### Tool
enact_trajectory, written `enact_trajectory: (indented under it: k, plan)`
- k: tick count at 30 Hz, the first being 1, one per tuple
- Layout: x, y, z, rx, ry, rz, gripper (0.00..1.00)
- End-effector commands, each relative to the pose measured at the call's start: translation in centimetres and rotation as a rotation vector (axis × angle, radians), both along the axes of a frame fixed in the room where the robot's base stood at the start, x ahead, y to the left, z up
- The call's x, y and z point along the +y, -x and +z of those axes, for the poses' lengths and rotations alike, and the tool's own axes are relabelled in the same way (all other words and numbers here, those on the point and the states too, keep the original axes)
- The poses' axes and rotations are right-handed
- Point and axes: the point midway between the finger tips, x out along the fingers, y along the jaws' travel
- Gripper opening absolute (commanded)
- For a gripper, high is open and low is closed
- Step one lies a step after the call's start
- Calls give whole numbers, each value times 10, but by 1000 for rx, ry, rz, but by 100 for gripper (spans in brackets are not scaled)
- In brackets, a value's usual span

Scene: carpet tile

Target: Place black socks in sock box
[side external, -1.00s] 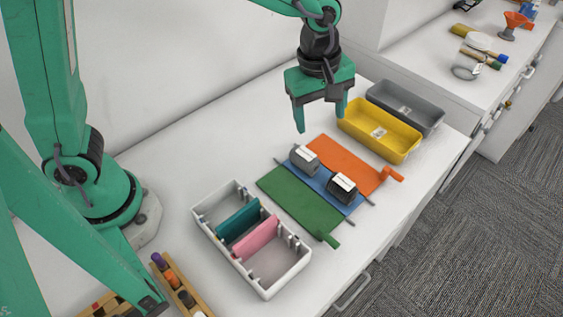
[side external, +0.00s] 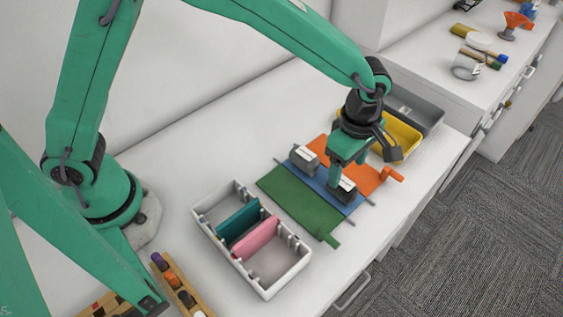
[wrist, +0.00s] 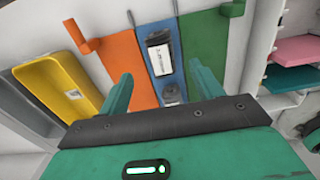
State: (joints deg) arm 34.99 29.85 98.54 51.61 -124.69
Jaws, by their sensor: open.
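Black socks (side external: 342,196), a dark roll with a white label, lie on the blue strip. In the wrist view the black socks (wrist: 158,50) show just beyond and between my fingers. Grey socks (side external: 303,158) with a white label lie farther back on the same strip. My gripper (side external: 346,174) is open and empty, fingers down, just above the black socks. The wrist view also shows my gripper (wrist: 160,72) with its fingers spread. Contact cannot be told. The white sock box (side external: 272,288) stands to the left, with teal and pink upright pieces inside.
A green strip (side external: 298,203) and an orange strip (side external: 328,150) flank the blue strip (side external: 325,178). Yellow (side external: 407,150) and grey (side external: 432,118) bins stand behind. A wooden rack (side external: 181,289) is at the front left.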

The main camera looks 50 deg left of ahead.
Motion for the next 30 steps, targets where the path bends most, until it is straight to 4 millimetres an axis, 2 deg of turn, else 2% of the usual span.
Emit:
enact_trajectory:
  k: [3, 13, 24, 30]
  plan:
    - [0, 0, -9, 2, -1, 0, 65]
    - [0, 1, -16, 1, -1, -1, 65]
    - [0, 2, -55, 1, -1, -1, 65]
    - [0, 2, -62, 0, 0, -1, 65]
